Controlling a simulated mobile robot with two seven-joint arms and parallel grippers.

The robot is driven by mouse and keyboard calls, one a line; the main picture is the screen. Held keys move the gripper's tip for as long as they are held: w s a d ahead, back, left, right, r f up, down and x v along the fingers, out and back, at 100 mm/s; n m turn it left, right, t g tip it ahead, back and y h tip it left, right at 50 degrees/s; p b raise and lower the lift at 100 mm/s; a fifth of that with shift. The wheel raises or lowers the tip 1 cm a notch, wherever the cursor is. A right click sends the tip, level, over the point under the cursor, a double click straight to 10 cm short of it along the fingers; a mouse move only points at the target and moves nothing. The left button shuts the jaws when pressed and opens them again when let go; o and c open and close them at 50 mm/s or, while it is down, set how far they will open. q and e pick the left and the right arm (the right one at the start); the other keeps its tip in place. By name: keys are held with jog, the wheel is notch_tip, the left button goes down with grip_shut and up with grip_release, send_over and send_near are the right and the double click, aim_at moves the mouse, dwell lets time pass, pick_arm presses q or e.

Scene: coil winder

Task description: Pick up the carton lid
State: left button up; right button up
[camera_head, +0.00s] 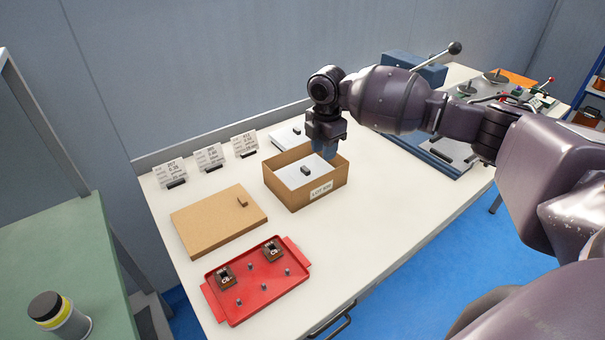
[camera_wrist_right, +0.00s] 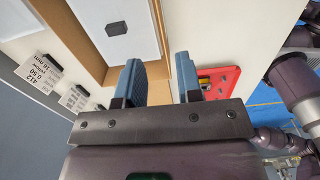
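The carton lid (camera_head: 218,220) is a flat tan panel with a small raised tab near its right corner. It lies on the table left of the open carton (camera_head: 283,192). My right gripper (camera_head: 324,150) is over the far right part of the carton, apart from the lid. In the right wrist view its two blue fingers (camera_wrist_right: 160,82) are spread, with nothing held between them. Tan cardboard shows beyond the gap; I cannot tell whether it is lid or carton wall. My left gripper is not in view.
A white sheet with a dark block (camera_head: 305,170) lies in the carton. A red tray (camera_head: 236,311) with two small brown parts and several pegs lies in front of the lid. Label cards (camera_head: 209,157) stand behind the lid. The table front right of the tray is clear.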

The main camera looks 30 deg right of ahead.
aim_at(322, 178)
notch_tip(322, 178, down, 10)
jog(key=shift+s+a+f+b, duration=0.1)
jog(key=shift+s+b, duration=0.05)
jog(key=shift+b, duration=0.45)
grip_shut()
